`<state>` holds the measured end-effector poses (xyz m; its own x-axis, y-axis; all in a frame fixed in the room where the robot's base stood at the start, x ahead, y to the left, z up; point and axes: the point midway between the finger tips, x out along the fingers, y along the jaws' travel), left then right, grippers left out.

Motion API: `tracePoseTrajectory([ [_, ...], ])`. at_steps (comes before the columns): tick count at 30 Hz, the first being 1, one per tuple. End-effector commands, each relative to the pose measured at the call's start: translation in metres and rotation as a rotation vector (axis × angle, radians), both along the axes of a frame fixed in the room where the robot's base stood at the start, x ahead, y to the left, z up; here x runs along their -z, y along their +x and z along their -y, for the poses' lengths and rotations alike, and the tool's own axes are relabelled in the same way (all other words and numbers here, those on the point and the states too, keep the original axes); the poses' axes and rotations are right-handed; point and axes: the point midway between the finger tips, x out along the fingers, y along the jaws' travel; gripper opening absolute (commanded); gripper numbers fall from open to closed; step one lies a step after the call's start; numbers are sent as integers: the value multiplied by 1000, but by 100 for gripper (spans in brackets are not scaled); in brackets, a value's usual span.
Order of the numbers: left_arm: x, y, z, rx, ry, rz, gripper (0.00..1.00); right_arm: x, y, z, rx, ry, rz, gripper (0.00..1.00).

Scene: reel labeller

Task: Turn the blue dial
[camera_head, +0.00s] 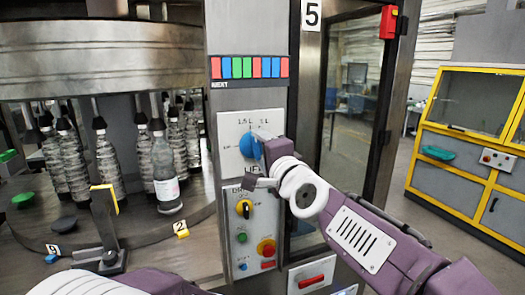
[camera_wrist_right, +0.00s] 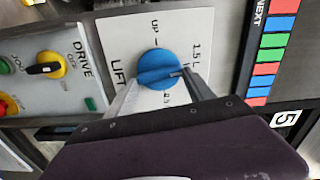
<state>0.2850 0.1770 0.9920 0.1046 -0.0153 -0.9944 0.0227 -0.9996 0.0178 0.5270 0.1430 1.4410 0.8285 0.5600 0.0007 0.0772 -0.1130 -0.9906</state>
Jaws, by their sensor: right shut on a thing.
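The blue dial (camera_head: 249,146) is on a white plate (camera_head: 229,128) on the machine's grey column, above the word LIFT. In the right wrist view the dial (camera_wrist_right: 158,66) has a raised grip bar across its face. My right gripper (camera_head: 259,163) reaches it from the right and is shut on it. In the wrist view its two fingers (camera_wrist_right: 158,84) sit at either side of the dial's grip bar. The fingertips partly cover the dial in the head view. My left gripper is not in view; only part of my left arm shows at the bottom.
Below is a DRIVE panel with a yellow and black knob (camera_head: 244,208) and a red knob (camera_head: 266,248). Coloured blocks (camera_head: 249,67) sit above. Several bottles (camera_head: 165,170) stand on the carousel at left. A glass door (camera_head: 350,110) is at right, a yellow-framed cabinet (camera_head: 415,145) beyond.

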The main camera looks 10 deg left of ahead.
Motion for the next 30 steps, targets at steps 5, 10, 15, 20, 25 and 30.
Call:
tracePoseTrajectory([
  [5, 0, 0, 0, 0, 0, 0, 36, -2, 0, 0, 0, 1, 3, 73],
  [10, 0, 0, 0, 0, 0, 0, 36, -1, 0, 0, 0, 0, 2, 83],
  [15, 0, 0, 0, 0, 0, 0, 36, -1, -1, 0, 0, 0, 2, 83],
  [20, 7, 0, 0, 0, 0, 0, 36, 0, -20, 13, -1, 1, 4, 83],
  [25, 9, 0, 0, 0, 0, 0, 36, -1, -52, 34, -1, 2, 3, 83],
  [30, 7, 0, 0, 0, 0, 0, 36, -1, -71, 47, -1, -1, 3, 83],
])
